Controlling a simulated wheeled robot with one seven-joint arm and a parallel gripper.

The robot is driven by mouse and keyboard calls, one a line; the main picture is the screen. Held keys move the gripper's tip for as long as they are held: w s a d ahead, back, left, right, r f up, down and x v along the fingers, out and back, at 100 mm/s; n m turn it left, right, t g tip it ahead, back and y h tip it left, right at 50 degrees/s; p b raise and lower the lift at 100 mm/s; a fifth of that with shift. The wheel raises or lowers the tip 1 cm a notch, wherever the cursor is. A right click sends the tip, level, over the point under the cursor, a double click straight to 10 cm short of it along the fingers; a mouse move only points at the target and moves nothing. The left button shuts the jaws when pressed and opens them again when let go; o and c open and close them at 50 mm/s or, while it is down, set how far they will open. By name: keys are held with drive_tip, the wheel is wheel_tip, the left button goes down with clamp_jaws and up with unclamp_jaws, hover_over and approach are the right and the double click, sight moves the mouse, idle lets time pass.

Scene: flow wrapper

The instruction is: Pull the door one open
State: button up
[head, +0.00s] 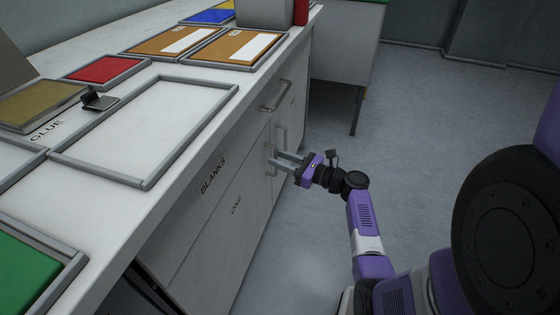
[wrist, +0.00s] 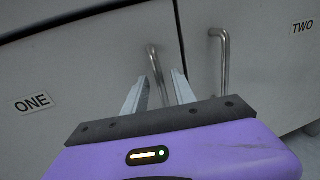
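Door one (head: 231,218) is a light grey cabinet door labelled ONE, below the counter. It fills the left of the wrist view (wrist: 80,75) and looks shut. Its vertical metal bar handle (wrist: 153,58) is near the door's right edge. My gripper (wrist: 160,78) is open, its two fingers pointing at the door. The handle shows between the fingers; I cannot tell whether either finger touches it. In the head view my gripper (head: 273,157) is at the cabinet front, partly covering the handle.
Door two (wrist: 270,60), with its own bar handle (wrist: 222,60), is close on the right. A drawer labelled BLANKS (head: 213,176) with a handle (head: 277,96) is above door one. The counter (head: 165,190) holds framed trays. The floor (head: 430,130) beside the cabinet is clear.

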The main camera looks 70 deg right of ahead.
clamp_jaws()
idle(1.4)
